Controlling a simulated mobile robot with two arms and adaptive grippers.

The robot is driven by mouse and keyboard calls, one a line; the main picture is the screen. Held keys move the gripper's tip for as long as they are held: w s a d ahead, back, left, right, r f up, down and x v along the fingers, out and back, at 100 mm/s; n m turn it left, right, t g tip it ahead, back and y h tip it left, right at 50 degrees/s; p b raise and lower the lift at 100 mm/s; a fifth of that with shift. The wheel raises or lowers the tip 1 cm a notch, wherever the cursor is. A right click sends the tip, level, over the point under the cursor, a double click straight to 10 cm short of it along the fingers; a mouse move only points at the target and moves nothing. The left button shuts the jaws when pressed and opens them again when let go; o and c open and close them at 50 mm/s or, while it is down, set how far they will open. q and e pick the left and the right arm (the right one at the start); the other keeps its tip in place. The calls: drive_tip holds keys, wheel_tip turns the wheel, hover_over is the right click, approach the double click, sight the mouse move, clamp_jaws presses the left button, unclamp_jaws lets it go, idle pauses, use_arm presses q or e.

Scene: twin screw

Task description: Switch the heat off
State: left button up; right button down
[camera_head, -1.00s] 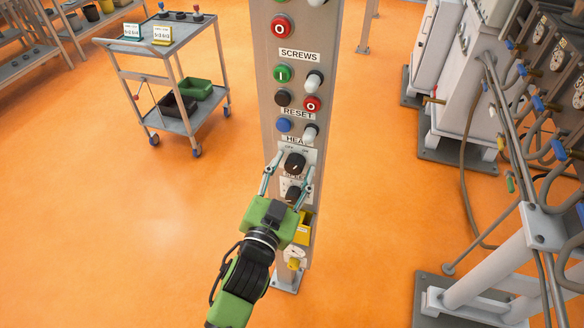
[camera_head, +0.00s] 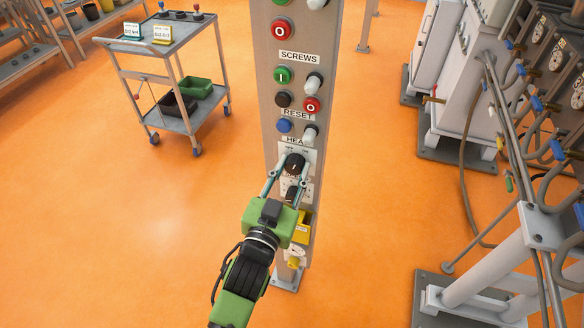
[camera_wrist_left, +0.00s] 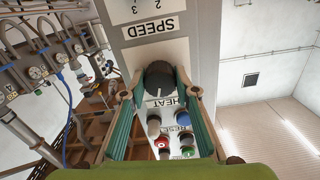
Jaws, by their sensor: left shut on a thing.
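The black heat knob (camera_head: 294,163) sits on a white plate below the "HEAT" label on the grey control column (camera_head: 287,66). Small OFF and ON marks stand over it. My left gripper (camera_head: 291,162) reaches up from below, its two thin fingers shut on the knob from both sides. In the left wrist view the knob (camera_wrist_left: 160,80) is between the fingertips of my gripper (camera_wrist_left: 161,92), with a white pointer line on its face. I cannot tell exactly which mark the pointer meets. My right gripper is out of view.
A second dark knob (camera_head: 292,193) lies just below, partly hidden by the gripper. The blue reset button (camera_head: 284,126) and a white lamp (camera_head: 309,133) are above. A trolley (camera_head: 165,51) stands left, piped machinery (camera_head: 470,80) right. Orange floor lies open between.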

use_arm(q)
drive_tip(key=n+p, duration=0.2)
drive_tip(key=n, duration=0.2)
drive_tip(key=shift+r+n, duration=0.15)
drive_tip(key=shift+n, duration=0.25)
drive_tip(key=shift+n+p, duration=1)
drive_tip(key=shift+n, duration=1.4)
drive_tip(key=o, duration=1.1)
drive_tip(key=shift+s, duration=0.25)
drive_tip(key=v, duration=1.1)
drive_tip(key=shift+s, duration=0.25)
drive_tip(key=shift+a, duration=0.15)
